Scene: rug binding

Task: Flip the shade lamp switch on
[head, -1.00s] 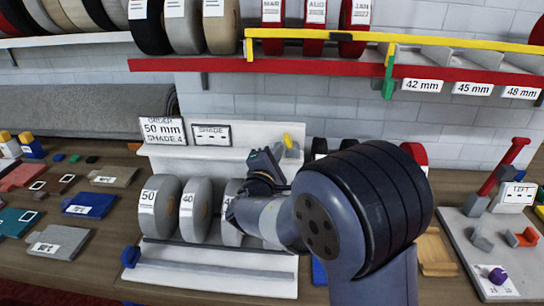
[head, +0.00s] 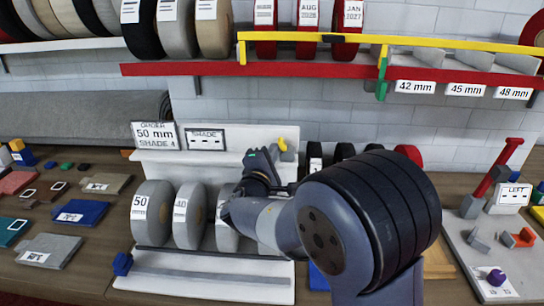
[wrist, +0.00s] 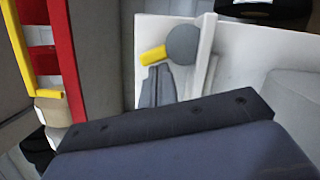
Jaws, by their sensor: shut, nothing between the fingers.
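The switch has a yellow lever (head: 282,143) on a grey mount, standing at the right end of the white shelf (head: 230,157). The lever also shows in the wrist view (wrist: 152,55), sticking out to the left of a round grey pivot (wrist: 183,45). My gripper (head: 272,153) is shut and empty, just left of the switch in the head view. Its grey fingers in the wrist view (wrist: 158,82) lie just below the lever; I cannot tell whether they touch it. My wrist and arm hide part of the shelf. A SHADE sign (head: 205,140) stands left of the switch. No lit lamp is distinguishable.
Grey rolls (head: 153,212) stand below the shelf, left of my arm. A red rail (head: 250,68) and yellow bar (head: 330,38) run above. The order sign (head: 156,135) is at left. A grey board with a red lever (head: 497,166) lies at right.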

